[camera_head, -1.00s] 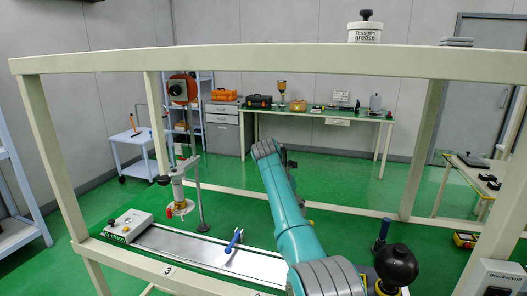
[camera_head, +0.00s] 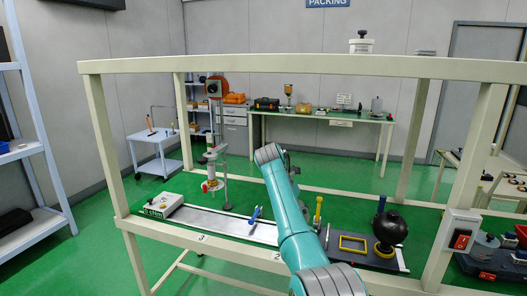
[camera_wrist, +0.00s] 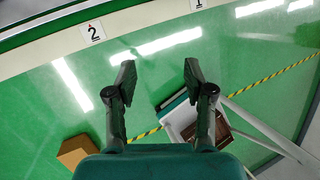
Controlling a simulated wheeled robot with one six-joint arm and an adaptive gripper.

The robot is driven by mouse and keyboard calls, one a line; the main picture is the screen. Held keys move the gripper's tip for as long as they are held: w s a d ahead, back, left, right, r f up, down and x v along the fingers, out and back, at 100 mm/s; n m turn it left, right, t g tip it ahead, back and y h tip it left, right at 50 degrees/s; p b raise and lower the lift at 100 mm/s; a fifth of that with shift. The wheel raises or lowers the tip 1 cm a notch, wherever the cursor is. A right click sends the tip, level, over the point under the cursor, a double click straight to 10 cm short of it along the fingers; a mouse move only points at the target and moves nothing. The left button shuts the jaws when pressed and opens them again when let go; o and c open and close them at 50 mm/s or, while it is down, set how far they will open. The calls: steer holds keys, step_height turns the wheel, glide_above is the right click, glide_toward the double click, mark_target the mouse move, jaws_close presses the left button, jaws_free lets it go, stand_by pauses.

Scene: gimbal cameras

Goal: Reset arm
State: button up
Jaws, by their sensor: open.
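My arm, teal with grey joints, reaches forward over the cream-framed bench in the head view, and its far end hides my gripper there. In the wrist view my gripper (camera_wrist: 158,82) is open, its two dark fingers well apart, with nothing between them but green floor below. The bench edge with its number 2 label (camera_wrist: 92,32) lies beyond the fingertips, apart from them.
The cream bench frame (camera_head: 300,66) has a top beam and posts around my arm. On the bench are a metal track (camera_head: 205,222), a blue-handled tool (camera_head: 254,215), a black ball knob (camera_head: 390,227) and a yellow frame (camera_head: 353,244). A brown box (camera_wrist: 76,151) lies on the floor.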

steer(key=s+d+f+m+t+y, duration=0.1)
steer(key=s+f+m+t, duration=0.15)
steer(key=f, duration=1.25)
steer(key=s+d+f+m+t, duration=0.1)
steer(key=s+d+f+m, duration=0.2)
steer(key=f, duration=1.1)
steer(key=s+d+f+m+t+y, duration=0.1)
steer(key=s+f+m, duration=0.2)
steer(key=s+f, duration=0.65)
steer(key=s+d+f+m+t+y, duration=0.15)
steer(key=s+f+m, duration=0.25)
steer(key=s+f, duration=0.55)
steer(key=s+r+m+t+y, duration=0.15)
steer(key=s+r+m, duration=0.25)
steer(key=s, duration=1.1)
steer(key=s+r+m+t, duration=0.3)
steer(key=s+r+m, duration=0.15)
steer(key=s, duration=1.05)
steer(key=s+r+m+t, duration=0.1)
steer(key=s+r+m, duration=0.3)
steer(key=s+r, duration=0.4)
steer(key=s+d+r+m+t, duration=0.1)
steer(key=s+r+m, duration=0.4)
steer(key=r, duration=1.1)
steer(key=s+t, duration=0.1)
steer(key=s, duration=0.2)
steer(key=shift+d, duration=0.15)
